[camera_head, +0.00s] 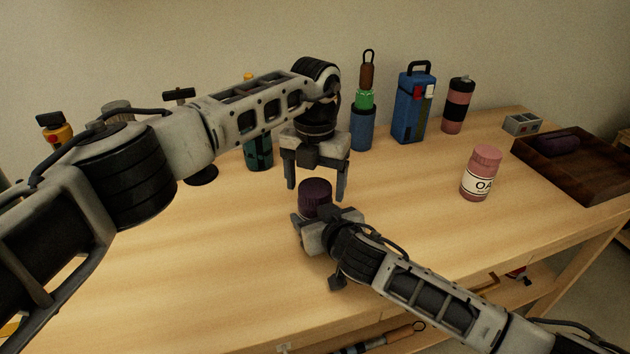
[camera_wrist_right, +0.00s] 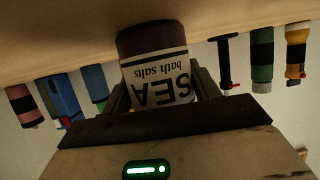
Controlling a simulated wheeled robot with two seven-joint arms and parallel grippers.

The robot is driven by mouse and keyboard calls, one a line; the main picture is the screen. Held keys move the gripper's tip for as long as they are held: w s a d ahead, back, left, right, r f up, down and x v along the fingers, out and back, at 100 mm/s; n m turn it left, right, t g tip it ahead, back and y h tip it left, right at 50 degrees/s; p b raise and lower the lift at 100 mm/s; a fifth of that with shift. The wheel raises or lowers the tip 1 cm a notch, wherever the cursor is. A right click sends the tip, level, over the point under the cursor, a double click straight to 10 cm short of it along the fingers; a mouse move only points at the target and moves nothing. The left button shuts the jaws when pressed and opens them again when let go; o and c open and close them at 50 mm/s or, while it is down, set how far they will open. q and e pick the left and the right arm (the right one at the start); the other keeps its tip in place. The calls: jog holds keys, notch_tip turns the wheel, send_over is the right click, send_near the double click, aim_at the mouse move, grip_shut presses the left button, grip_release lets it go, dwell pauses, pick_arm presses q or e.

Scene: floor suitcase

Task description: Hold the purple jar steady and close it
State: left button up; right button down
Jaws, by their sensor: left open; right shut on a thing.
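The purple jar (camera_wrist_right: 155,90) has a "SEA bath salts" label and shows upside down in the right wrist view. My right gripper (camera_wrist_right: 163,92) is shut on its sides. In the head view the jar's dark purple ridged lid (camera_head: 315,192) is on top, above my right gripper (camera_head: 312,226), which hides most of the body. I cannot tell how tightly the lid sits. My left gripper (camera_head: 316,192) points down over the jar, open, with one finger on each side of the lid. The fingers look apart from it.
A pink jar (camera_head: 481,173) stands to the right. A dark wooden tray (camera_head: 585,180) with a purple item (camera_head: 558,143) is at the far right. A stacked bottle (camera_head: 363,125), blue case (camera_head: 412,108) and pink-black bottle (camera_head: 458,107) stand at the back. The table (camera_head: 400,215) is clear around the jar.

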pick_arm(q)
jog(key=shift+r, duration=2.2)
jog(key=shift+c, duration=0.4)
notch_tip(320, 180, up, 4)
jog(key=n, duration=0.3)
jog(key=shift+f, duration=0.2)
jog(key=shift+f, duration=0.1)
jog(key=shift+f, duration=3.95)
